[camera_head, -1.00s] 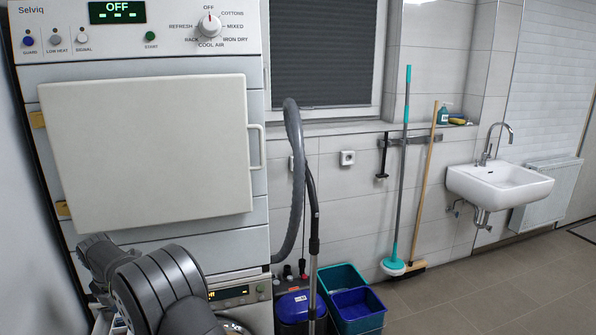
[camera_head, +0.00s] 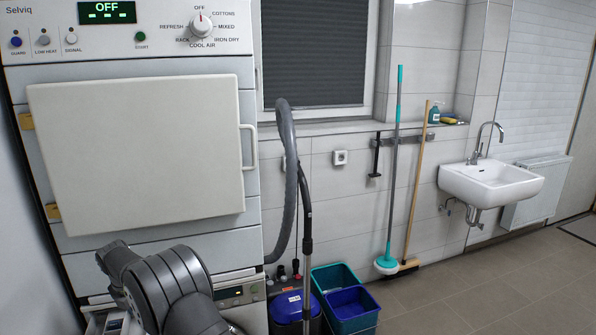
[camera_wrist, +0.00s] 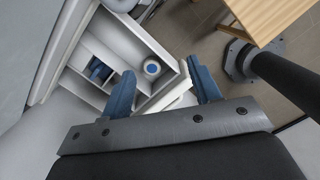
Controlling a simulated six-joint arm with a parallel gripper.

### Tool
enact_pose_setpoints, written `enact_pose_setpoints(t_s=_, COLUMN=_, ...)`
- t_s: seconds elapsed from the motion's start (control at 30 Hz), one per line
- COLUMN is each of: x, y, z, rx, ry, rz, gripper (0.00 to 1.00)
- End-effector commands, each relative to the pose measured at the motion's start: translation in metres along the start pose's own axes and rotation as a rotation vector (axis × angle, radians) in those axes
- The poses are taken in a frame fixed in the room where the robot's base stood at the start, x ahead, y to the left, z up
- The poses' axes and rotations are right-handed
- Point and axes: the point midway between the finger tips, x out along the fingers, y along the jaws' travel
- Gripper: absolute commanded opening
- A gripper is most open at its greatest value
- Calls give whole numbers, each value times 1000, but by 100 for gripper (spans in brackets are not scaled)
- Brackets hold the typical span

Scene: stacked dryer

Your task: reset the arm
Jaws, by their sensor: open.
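My gripper (camera_wrist: 160,70) shows in the wrist view with its two blue fingers spread apart and nothing held between them. Beyond and around the fingertips is an open pale drawer (camera_wrist: 112,48) with compartments. Whether the right finger touches the drawer's front edge, I cannot tell. In the head view, my bent arm stands low at the left, in front of the lower machine, and hides part of it; the gripper itself is out of that view. The dryer (camera_head: 160,245) above has its white door (camera_head: 140,150) shut, its dial (camera_head: 201,24) near OFF and its display (camera_head: 107,12) reading OFF.
A grey hose (camera_head: 290,170) hangs right of the dryer. Blue and teal bins (camera_head: 335,277) stand below it. A mop (camera_head: 394,170), a broom (camera_head: 418,180) and a sink (camera_head: 490,185) are further right. A wooden surface (camera_wrist: 265,18) lies beyond the drawer in the wrist view.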

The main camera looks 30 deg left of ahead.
Motion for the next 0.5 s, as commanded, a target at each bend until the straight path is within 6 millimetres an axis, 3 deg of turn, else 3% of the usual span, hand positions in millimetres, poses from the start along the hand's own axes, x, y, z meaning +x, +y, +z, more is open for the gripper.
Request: enact_pose_setpoints(t_s=0.5, x=24, y=-79, z=66, rx=367, ry=-1, rz=-56, gripper=57)
